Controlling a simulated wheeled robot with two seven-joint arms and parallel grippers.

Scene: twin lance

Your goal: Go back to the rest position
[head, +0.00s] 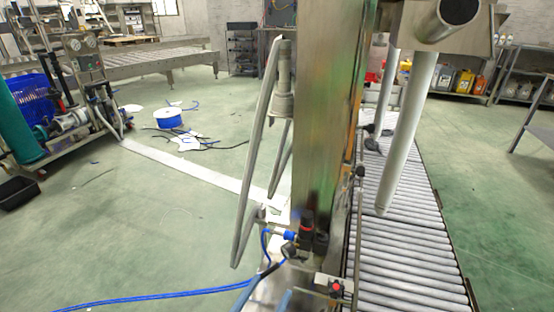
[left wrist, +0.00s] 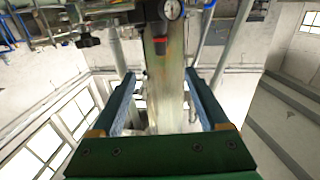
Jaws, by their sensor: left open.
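My left gripper (left wrist: 160,75) shows in the left wrist view, with two blue-padded fingers on a green base. It is open, with clear space between the fingers. A metal column (left wrist: 163,60) appears beyond that gap; I cannot tell how far away it is. I cannot make out the left gripper clearly in the head view. My right gripper is in neither view. In the head view, the twin lance machine has a tall steel column (head: 325,110) at the centre. A thick pale lance tube (head: 408,130) hangs tilted over the roller conveyor, with a thinner one (head: 386,90) behind it.
The roller conveyor (head: 400,260) runs along the right of the column. A bent tube frame (head: 257,140) stands at its left. A blue hose (head: 160,299) crosses the floor. A pump cart (head: 75,120) stands far left. The green floor is mostly open on both sides.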

